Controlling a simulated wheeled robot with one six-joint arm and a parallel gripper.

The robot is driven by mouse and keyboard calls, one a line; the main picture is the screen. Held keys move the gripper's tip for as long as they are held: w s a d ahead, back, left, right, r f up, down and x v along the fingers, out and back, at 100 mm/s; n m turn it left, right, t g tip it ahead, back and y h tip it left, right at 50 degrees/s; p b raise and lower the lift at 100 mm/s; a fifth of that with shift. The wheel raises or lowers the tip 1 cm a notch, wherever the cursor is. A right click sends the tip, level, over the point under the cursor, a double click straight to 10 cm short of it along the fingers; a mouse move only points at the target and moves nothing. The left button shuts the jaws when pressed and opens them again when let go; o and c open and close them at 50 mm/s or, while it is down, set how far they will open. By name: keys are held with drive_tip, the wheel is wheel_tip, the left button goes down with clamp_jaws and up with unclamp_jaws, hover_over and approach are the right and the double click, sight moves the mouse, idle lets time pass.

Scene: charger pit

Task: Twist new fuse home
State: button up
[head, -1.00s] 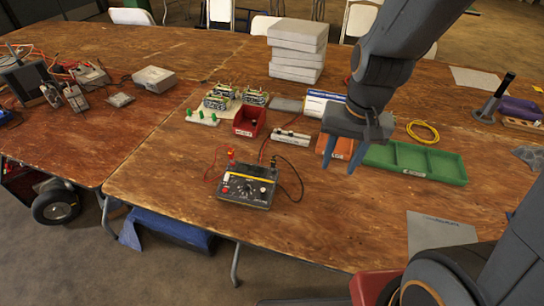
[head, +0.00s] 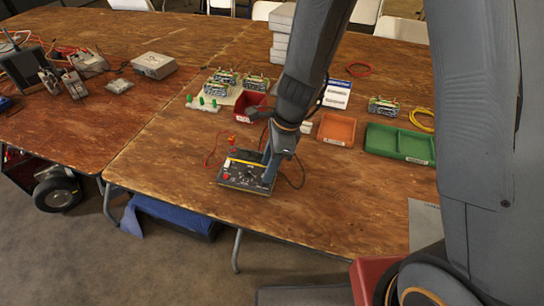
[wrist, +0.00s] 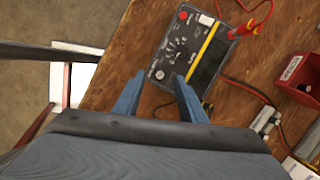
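I see nothing held. I cannot make out a fuse or its holder.
A red bin (head: 243,112), an orange tray (head: 337,129) and a green tray (head: 398,141) stand behind and to the right. Several circuit units (head: 225,79) sit at the back. Red and black leads lie around the tester. The table in front of the trays is clear.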

drive_tip(key=shift+x, duration=1.5)
drive_tip(key=c, duration=0.9)
